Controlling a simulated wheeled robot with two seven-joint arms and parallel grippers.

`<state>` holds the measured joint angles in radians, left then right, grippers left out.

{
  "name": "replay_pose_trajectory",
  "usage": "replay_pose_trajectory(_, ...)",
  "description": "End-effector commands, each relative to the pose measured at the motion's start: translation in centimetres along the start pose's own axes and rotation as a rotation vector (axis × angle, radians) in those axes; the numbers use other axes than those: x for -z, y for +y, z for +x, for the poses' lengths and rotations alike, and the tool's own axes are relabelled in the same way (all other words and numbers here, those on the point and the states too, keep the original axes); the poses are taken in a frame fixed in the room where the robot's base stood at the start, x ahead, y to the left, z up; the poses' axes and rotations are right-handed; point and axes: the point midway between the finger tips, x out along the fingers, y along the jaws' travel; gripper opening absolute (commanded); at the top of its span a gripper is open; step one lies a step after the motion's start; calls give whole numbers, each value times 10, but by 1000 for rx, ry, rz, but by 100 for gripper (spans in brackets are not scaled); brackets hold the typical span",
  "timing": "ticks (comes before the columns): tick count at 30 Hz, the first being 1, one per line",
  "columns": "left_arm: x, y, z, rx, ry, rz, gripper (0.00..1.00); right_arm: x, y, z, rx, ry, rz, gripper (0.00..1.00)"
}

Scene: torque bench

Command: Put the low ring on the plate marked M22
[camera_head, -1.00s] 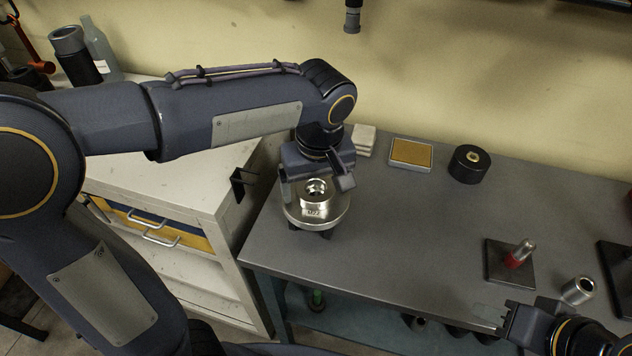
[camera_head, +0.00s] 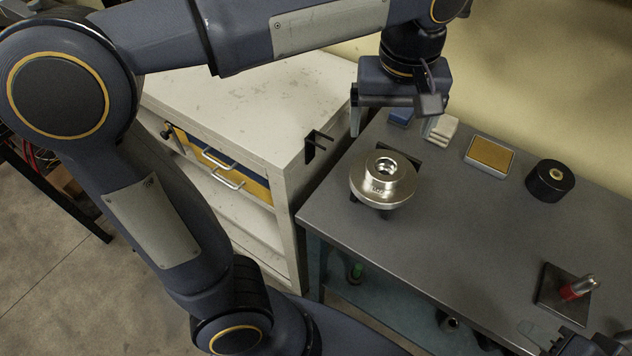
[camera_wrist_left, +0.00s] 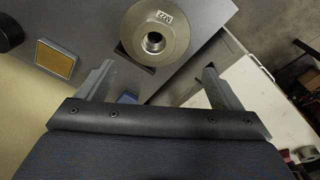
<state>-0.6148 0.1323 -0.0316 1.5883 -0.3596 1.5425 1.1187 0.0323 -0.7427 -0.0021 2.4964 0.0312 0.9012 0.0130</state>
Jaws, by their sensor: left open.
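A short silver ring (camera_head: 386,169) with a central hole stands upright on a round silver plate (camera_head: 360,190). In the left wrist view the ring (camera_wrist_left: 153,43) sits around the plate's middle, and the plate (camera_wrist_left: 183,38) bears a small white label that seems to end in 22, seen upside down. My left gripper (camera_head: 393,118) is open and empty, above and behind the ring, apart from it. Its two spread fingers (camera_wrist_left: 158,68) show in the wrist view with nothing between them. My right gripper (camera_head: 540,338) is partly cut off at the bottom right; its jaws are unclear.
Behind the plate lie pale blocks (camera_head: 442,128), a blue item (camera_head: 401,117), a tan-topped pad (camera_head: 489,156) and a black round container (camera_head: 549,181). A white drawer cabinet (camera_head: 250,100) adjoins the grey bench (camera_head: 455,235).

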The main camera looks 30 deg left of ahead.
Motion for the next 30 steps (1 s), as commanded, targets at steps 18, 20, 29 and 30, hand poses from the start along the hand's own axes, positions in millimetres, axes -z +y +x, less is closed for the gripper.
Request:
replay_pose_trajectory(18, -89, -148, 107, -459, 245, 330, 87, 0, 0, 0, 0, 0, 0, 36)
replay_pose_trajectory(20, -90, -149, 110, -461, 260, 337, 87, 0, 0, 0, 0, 0, 0, 36)
replay_pose_trajectory(29, -91, -149, 111, -461, 262, 343, 87, 0, 0, 0, 0, 0, 0, 36)
replay_pose_trajectory(30, -91, -149, 111, -461, 262, 343, 87, 0, 0, 0, 0, 0, 0, 36)
